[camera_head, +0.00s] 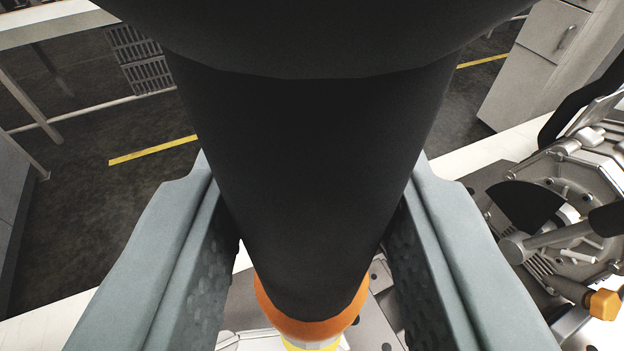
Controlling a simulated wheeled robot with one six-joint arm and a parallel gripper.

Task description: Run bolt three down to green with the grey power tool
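A dark grey, almost black, cylindrical tool body (300,170) fills the middle of the view, with an orange collar (318,322) and a yellow part (312,344) at its lower end. I take it to be the power tool. My gripper (312,250) has one grey-green finger with a dimpled pad on each side of it. The fingers appear closed on the body, though the contact is partly hidden. The tool points down over a pale metal fixture surface (372,320). The tool's tip lies below the frame. I cannot make out bolt three or any green indicator.
A metal machine housing (575,190) with rods and an orange-tipped part (603,304) stands close on the right. A white table edge runs behind the fingers. Dark floor with yellow lines (152,150) lies beyond, with a cabinet (530,75) at upper right.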

